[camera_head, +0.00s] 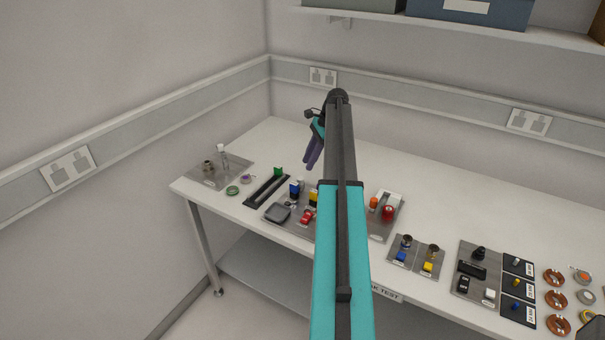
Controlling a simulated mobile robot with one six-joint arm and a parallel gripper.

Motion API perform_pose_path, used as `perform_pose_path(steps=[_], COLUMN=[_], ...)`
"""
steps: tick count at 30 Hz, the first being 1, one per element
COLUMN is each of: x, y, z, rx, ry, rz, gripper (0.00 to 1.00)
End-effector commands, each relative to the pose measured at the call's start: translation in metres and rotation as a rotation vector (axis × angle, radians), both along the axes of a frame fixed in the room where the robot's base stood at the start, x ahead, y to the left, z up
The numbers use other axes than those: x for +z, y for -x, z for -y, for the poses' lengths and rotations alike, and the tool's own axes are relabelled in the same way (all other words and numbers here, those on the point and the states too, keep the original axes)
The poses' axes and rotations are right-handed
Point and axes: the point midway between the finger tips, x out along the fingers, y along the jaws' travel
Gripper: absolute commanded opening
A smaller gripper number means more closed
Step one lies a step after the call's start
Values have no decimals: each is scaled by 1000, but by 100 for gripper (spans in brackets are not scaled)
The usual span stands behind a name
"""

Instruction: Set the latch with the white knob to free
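A small white knob (220,147) tops an upright post on a grey plate (236,174) at the table's far left end. Another small white piece (490,294) sits on a panel at the right. I cannot tell which one belongs to the latch, and the latch's setting is too small to read. My gripper (309,165), with purple fingers pointing down, hangs above the back middle of the table, right of the left plate and apart from it. Its fingers appear close together, but their opening cannot be made out. I see nothing held.
My teal and black arm hides the table's middle. A black rail with a green block (278,172), a panel with blue and yellow pieces (295,188), a red knob (388,213) and several panels (480,270) stand along the table. A shelf (470,30) hangs above. The back left tabletop is clear.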

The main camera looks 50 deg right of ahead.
Motion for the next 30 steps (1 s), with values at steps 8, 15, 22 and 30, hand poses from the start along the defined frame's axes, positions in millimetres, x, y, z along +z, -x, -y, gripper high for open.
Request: perform_pose_path(steps=[8,15,22,30], x=[-33,-58,-70,-71], y=[-7,-13,-16,-16], z=[-14,-22,-26,-26], rx=[2,1,1,2], ry=[-2,0,0,0], rz=[-2,0,0,0], gripper=[29,29,29,29])
